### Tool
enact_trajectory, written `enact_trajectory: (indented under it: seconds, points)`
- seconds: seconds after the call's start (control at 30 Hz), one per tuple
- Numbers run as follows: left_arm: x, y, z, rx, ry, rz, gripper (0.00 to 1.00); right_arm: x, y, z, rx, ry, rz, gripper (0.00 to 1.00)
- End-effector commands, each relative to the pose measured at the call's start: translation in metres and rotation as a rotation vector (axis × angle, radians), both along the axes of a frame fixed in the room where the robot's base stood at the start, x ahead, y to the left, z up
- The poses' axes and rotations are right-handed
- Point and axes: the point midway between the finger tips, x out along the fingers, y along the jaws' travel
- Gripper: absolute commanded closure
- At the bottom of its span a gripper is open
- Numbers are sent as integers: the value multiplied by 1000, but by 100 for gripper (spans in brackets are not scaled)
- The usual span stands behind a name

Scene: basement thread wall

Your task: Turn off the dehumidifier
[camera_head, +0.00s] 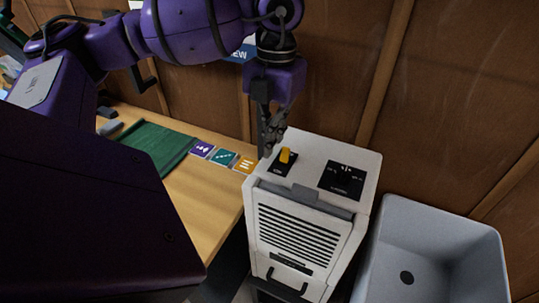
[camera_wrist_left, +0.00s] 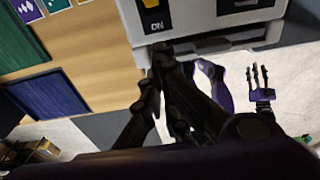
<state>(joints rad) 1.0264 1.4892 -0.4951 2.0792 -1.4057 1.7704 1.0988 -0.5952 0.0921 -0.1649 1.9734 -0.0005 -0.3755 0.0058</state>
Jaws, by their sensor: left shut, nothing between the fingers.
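The dehumidifier (camera_head: 300,228) is a white upright box with a slatted front and a handle low down. On its top left is a black plate with a yellow switch (camera_head: 286,155). In the left wrist view the yellow switch (camera_wrist_left: 151,3) is cut off by the top edge, above the word ON. I cannot tell which way it is set. My left gripper (camera_head: 268,148) is shut and empty, pointing down just left of the switch; contact is unclear. Its fingers show in the left wrist view (camera_wrist_left: 160,62). My right gripper (camera_wrist_left: 257,84) looks open, away from the dehumidifier.
A black dial panel (camera_head: 342,181) is on the dehumidifier's top right. A grey basin (camera_head: 425,235) stands to its right. A wooden table (camera_head: 205,205) on the left carries a green mat (camera_head: 158,146) and several coloured cards (camera_head: 224,158). A brown panelled wall is close behind.

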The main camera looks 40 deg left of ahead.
Motion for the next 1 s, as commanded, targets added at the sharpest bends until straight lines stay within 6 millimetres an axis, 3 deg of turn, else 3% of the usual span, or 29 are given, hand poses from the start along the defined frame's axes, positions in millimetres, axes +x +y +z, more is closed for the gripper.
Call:
enact_trajectory:
  seconds: [0.13,0.4,1.0]
  points:
    - [21,4,19,-3,8,1,100,-4,-4,-10,-7,7,0,60]
    - [39,9,46,-1,9,0,100,20,5,0,10,-43,-10,60]
    - [40,9,49,0,8,0,100,0,-1,-10,-1,-1,-10,60]
